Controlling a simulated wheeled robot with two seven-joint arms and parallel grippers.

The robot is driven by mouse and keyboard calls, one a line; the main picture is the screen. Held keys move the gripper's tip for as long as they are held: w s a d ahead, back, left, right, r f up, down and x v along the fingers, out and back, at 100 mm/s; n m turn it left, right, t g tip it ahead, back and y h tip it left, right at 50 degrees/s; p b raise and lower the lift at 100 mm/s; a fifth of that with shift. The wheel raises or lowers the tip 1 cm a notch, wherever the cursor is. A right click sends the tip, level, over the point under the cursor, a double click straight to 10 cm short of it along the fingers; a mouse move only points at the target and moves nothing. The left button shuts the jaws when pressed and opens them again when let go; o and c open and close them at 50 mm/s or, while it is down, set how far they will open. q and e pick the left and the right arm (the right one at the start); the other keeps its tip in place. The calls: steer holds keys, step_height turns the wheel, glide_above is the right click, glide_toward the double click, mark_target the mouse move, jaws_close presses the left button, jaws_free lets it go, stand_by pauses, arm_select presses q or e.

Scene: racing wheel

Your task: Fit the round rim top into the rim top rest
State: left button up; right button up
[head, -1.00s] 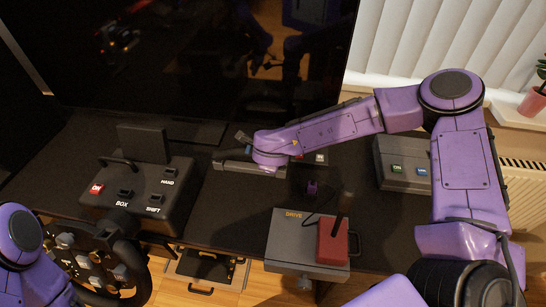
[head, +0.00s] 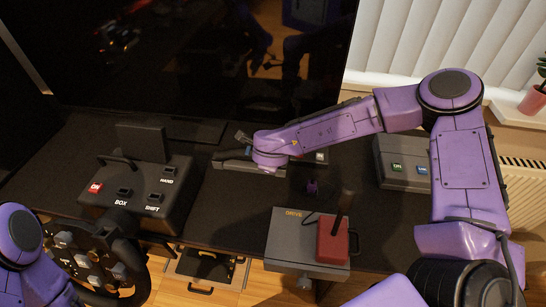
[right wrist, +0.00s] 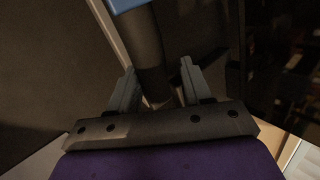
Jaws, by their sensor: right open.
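A dark round steering wheel (head: 138,262) with several buttons on its hub shows at the lower left of the head view, partly covered by my left arm. I take its rim as the round rim. I cannot tell which part is the rim top rest. My left gripper is not visible. My right gripper (head: 230,153) is over the middle of the desk, near the screen, far from the wheel. In the right wrist view its fingers (right wrist: 157,72) are apart. A dark cylinder with a blue end (right wrist: 150,45) shows between or beyond them; contact cannot be told.
A black box (head: 150,200) with red ON, BOX, SHIFT and HAND buttons stands at the left. A grey DRIVE box (head: 290,240) with a red block (head: 333,240) is at the front edge. A grey button box (head: 393,150) is at the right. A large dark screen (head: 180,60) stands behind.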

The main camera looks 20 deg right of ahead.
steer(key=v, duration=1)
steer(key=shift+s+r, duration=0.15)
steer(key=shift+r, duration=0.05)
